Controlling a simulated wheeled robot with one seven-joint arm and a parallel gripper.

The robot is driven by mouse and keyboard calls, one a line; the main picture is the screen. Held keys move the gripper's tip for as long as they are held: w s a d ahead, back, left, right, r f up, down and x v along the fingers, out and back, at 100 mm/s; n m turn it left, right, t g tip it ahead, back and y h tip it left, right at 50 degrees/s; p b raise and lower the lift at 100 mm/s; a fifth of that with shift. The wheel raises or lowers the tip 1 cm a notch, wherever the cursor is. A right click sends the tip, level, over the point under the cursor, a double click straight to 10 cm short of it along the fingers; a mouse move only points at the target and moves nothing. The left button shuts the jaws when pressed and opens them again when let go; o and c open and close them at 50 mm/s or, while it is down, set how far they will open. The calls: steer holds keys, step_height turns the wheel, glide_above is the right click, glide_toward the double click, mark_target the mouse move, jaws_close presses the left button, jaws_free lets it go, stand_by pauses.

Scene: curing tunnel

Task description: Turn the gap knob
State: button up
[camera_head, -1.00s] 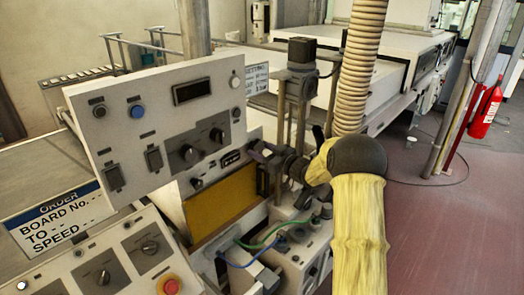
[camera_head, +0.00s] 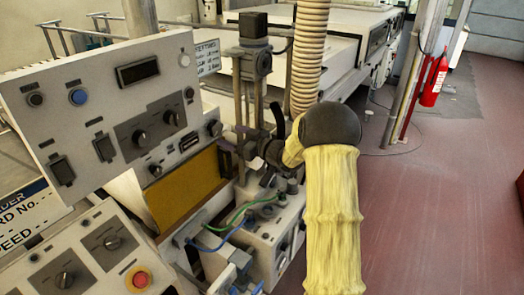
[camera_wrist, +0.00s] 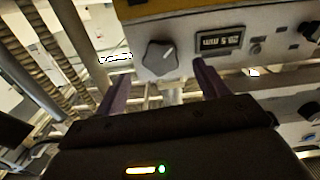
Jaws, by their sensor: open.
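The gap knob, a dark grey knob with a white pointer line, shows large in the wrist view (camera_wrist: 160,56) beside a lit display in mm (camera_wrist: 219,40). In the head view it appears to be the small dark knob (camera_head: 214,128) at the right end of the strip below the upper panel. My gripper (camera_wrist: 155,72) is open, one purplish finger on each side of the knob's near edge in the wrist view. The fingertips seem just short of it; I cannot tell whether they touch. In the head view my gripper (camera_head: 232,141) is small and partly hidden by dark parts.
The upper control panel (camera_head: 100,105) has several knobs and buttons. A yellow plate (camera_head: 185,190) lies below the strip. Posts (camera_head: 240,105) and a ribbed hose (camera_head: 309,50) stand close to my arm. A red stop button (camera_head: 140,280) is at lower left. The red floor (camera_head: 440,190) at right is clear.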

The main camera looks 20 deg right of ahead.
steer(key=b+v, duration=0.2)
steer(key=v, duration=1)
steer(key=shift+b, duration=0.35)
steer(key=s+a+f+m+g+h, duration=0.2)
steer(key=s+a+f+g+h, duration=0.1)
steer(key=s, duration=0.5)
steer(key=s+a+f+m+g+h, duration=0.3)
steer(key=s+a+f+g+h, duration=0.1)
steer(key=s, duration=0.5)
steer(key=s+a+f+m+g+h, duration=0.3)
steer(key=s+f+g, duration=0.2)
steer(key=s, duration=0.4)
steer(key=shift+a+f+h, duration=0.3)
steer(key=shift+a+f, duration=0.1)
steer(key=shift+f, duration=0.15)
